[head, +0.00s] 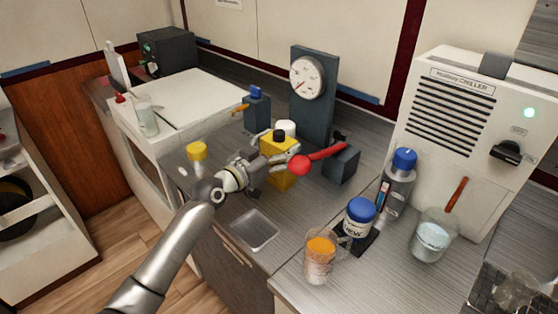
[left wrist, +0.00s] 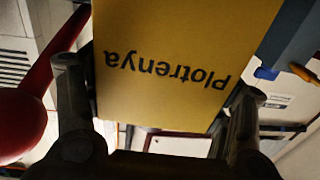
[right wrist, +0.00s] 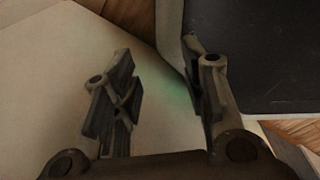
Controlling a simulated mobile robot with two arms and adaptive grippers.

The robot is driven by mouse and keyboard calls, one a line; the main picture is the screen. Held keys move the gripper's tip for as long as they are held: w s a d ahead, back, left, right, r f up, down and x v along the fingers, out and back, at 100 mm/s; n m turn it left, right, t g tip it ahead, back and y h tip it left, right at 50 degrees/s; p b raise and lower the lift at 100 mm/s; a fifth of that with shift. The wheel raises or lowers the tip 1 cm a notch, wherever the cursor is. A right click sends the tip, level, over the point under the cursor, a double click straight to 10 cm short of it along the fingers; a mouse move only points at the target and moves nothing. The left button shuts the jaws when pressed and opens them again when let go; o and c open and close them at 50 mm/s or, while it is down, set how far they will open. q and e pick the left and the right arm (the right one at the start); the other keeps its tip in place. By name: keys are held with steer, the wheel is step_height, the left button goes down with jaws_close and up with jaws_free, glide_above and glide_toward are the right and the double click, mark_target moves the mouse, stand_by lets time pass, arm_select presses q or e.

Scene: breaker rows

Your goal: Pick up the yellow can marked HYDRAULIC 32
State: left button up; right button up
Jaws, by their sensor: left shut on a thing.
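A yellow can (head: 278,145) with a black cap stands at the back of the grey counter, just left of a red lever. My left gripper (head: 272,168) is shut on it, with its fingers around the can's sides. In the left wrist view the can's yellow face (left wrist: 185,35) fills the space between the fingers and carries the upside-down word "Plotrenya". The marking HYDRAULIC 32 is not legible in any view. Whether the can touches the counter is unclear. My right gripper (right wrist: 160,95) is open and empty, away from the can.
The red lever (head: 320,158) sits close right of the can, by a grey gauge stand (head: 313,115). A blue-capped bottle (head: 398,185), a blue-lidded jar (head: 359,218), and an orange-filled jug (head: 320,262) stand to the right. A metal tray (head: 254,231) lies in front.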

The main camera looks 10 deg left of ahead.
arm_select(q)
steer(key=c, duration=0.5)
steer(key=shift+r, duration=0.15)
steer(key=shift+r, duration=0.15)
